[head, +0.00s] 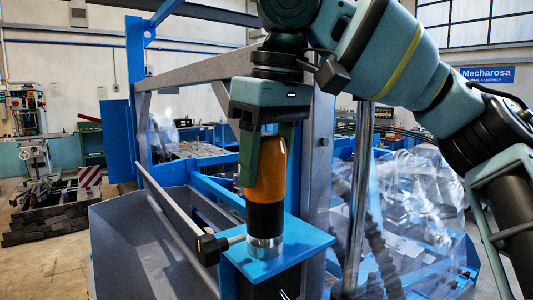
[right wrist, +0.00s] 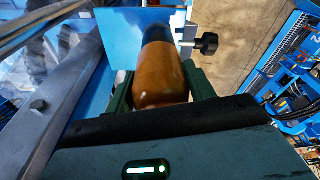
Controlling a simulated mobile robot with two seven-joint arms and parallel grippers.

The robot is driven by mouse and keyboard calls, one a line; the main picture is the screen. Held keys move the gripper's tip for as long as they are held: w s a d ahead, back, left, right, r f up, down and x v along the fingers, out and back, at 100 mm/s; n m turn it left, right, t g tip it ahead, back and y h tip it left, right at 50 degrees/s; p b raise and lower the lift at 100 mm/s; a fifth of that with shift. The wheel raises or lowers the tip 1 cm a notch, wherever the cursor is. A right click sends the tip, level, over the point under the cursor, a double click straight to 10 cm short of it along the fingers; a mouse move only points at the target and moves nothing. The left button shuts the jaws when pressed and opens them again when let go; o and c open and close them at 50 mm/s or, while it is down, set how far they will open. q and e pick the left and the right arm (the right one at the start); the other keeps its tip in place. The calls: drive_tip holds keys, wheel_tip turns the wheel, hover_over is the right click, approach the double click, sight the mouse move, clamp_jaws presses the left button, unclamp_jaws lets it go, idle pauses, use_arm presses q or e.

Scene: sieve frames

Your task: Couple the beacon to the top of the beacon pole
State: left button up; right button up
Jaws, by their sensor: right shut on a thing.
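The beacon has an amber dome (head: 265,175) and a black lower body. It stands upright over a metal collar (head: 265,243) on a blue plate (head: 312,245). My right gripper (head: 267,160) comes from above and is shut on the amber dome, one green finger on each side. The right wrist view shows the dome (right wrist: 162,72) between both fingers, with the dark body beyond it. A bright vertical metal pole (head: 361,170) stands to the right. I cannot tell whether this or the collar is the beacon pole. My left gripper is not in view.
A black knob (head: 210,248) on a short shaft sticks out left of the collar. A grey frame post (head: 320,165) stands close behind the beacon. A grey tray (head: 150,235) lies to the left. Clear plastic sheeting (head: 425,200) covers the right side.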

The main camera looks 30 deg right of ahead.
sight(271, 135)
drive_tip(key=shift+f, duration=0.55)
drive_tip(key=o, duration=1.3)
drive_tip(key=shift+c, duration=0.2)
drive_tip(key=shift+s+d+r, duration=0.1)
drive_tip(key=shift+s+r, duration=0.1)
drive_tip(key=shift+r, duration=1.1)
drive_tip(key=shift+s+d+r, duration=0.1)
drive_tip(key=shift+s+r, duration=0.05)
drive_tip(key=shift+r, duration=1.1)
drive_tip(key=shift+s+r, duration=0.2)
drive_tip(key=shift+r, duration=1.1)
